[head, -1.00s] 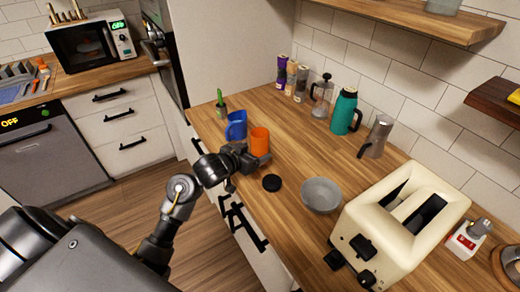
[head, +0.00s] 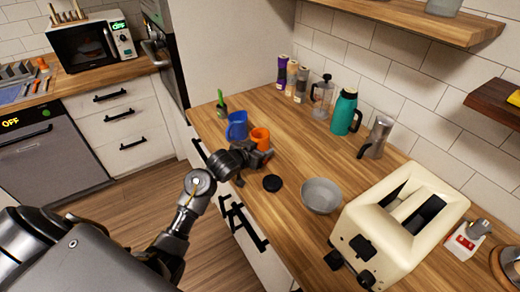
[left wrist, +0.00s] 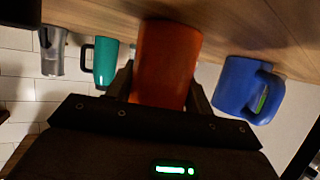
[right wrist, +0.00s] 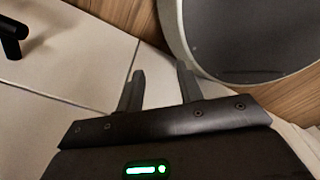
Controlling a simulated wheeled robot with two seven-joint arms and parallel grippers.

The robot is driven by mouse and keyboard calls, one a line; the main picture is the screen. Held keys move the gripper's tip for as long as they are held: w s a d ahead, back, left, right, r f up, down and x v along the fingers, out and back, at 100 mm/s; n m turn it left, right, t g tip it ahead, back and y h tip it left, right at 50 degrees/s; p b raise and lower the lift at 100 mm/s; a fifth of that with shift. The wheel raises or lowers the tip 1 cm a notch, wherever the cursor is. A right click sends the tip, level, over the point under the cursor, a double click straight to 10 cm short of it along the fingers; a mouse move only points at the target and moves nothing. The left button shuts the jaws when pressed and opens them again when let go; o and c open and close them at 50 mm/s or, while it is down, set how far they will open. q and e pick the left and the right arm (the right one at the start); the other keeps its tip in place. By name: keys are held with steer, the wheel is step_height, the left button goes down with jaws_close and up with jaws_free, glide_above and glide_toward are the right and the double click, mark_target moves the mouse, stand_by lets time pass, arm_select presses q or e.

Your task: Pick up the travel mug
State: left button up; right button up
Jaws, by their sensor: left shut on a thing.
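The orange travel mug (head: 260,136) is upright near the counter's front edge in the head view. My left gripper (head: 262,157) is around it from the near side and hides its lower part. In the left wrist view the orange mug (left wrist: 165,60) fills the space between the fingers of my left gripper (left wrist: 160,92), which is shut on it. I cannot tell whether its base touches the counter. A loose black lid (head: 272,183) lies flat on the counter nearby. My right gripper (right wrist: 160,82) shows only in its wrist view, open and empty.
A blue mug (head: 237,125) stands close behind and left of the orange one. A grey bowl (head: 321,195) and cream toaster (head: 395,222) are to the right. A teal flask (head: 343,112), moka pot (head: 377,138) and French press (head: 322,98) line the wall.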

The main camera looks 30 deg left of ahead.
arm_select(q)
steer(key=c, duration=0.3)
steer(key=shift+r, duration=0.15)
steer(key=shift+r, duration=1)
steer(key=shift+s+a+r+p, duration=0.75)
steer(key=shift+s+a+r, duration=0.4)
steer(key=shift+s+r, duration=0.8)
steer(key=shift+s+a+r+p, duration=0.8)
steer(key=shift+s+a+r, duration=0.3)
steer(key=shift+s+r, duration=0.75)
steer(key=shift+s+a+r+p, duration=0.75)
steer(key=shift+s+a+r, duration=0.6)
steer(key=shift+s, duration=0.95)
steer(key=shift+d+r, duration=0.2)
steer(key=shift+r, duration=0.05)
